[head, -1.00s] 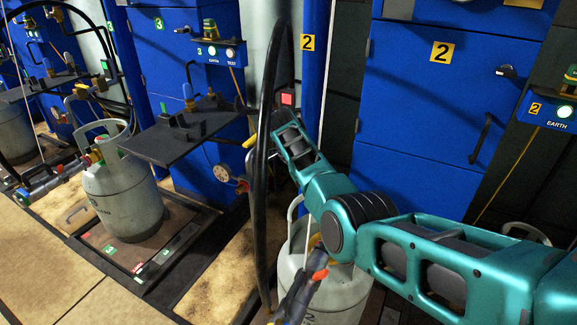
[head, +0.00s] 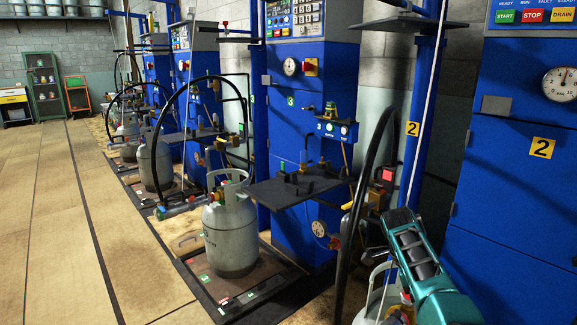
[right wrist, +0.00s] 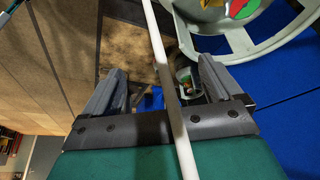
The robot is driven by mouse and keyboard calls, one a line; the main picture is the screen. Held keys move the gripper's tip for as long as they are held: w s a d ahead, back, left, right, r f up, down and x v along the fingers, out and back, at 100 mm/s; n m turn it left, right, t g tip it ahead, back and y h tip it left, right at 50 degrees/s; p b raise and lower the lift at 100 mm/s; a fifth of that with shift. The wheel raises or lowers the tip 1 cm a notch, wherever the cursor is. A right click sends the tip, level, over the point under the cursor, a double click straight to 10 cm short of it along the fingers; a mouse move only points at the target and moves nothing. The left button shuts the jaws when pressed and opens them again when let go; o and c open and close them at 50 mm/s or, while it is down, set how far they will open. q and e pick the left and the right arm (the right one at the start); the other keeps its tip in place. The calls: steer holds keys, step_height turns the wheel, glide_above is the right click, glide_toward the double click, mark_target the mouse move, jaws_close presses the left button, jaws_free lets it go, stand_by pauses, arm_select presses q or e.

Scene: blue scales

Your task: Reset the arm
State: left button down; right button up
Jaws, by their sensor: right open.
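My teal right arm comes in at the lower right of the head view, in front of the bay marked 2. In the right wrist view my right gripper (right wrist: 160,85) has its two dark fingers wide apart, with nothing held between them. A pale rod or tube (right wrist: 160,50) crosses the wrist view in front of the gripper body; I cannot tell whether it touches. A grey ring-shaped collar (right wrist: 215,50) shows beyond the fingers at the upper right. My left gripper is not in view.
A grey gas cylinder (head: 230,235) stands on a floor scale (head: 265,290) at bay 3. A dark shelf (head: 300,190) juts from the blue cabinet (head: 310,120). A black hose (head: 352,230) hangs beside my arm. The left floor (head: 85,230) is clear.

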steer(key=s+f+n+t, duration=0.2)
steer(key=s+f+n, duration=0.85)
steer(key=s, duration=0.45)
steer(key=s+a+n+t+y, duration=0.25)
steer(key=s+n, duration=0.35)
steer(key=s, duration=0.3)
steer(key=s+a+r+n+y, duration=0.1)
steer(key=s+a+r+n, duration=0.2)
steer(key=s, duration=0.2)
steer(key=s+a+r+n+y, duration=0.1)
steer(key=s+a+r+n, duration=0.2)
steer(key=s, duration=0.3)
steer(key=w+a+f+n+t+y, duration=0.1)
steer(key=w+a+f+t+y, duration=0.25)
steer(key=w+a+t, duration=0.45)
arm_select(q)
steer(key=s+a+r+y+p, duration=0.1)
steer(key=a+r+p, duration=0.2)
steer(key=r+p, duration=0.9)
steer(key=p, duration=0.4)
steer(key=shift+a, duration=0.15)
arm_select(e)
steer(key=d+r+h, duration=0.1)
steer(key=d+r, duration=0.4)
steer(key=r, duration=0.6)
steer(key=shift+s+d+h, duration=0.15)
steer(key=shift+s+h, duration=0.05)
steer(key=shift+h, duration=0.2)
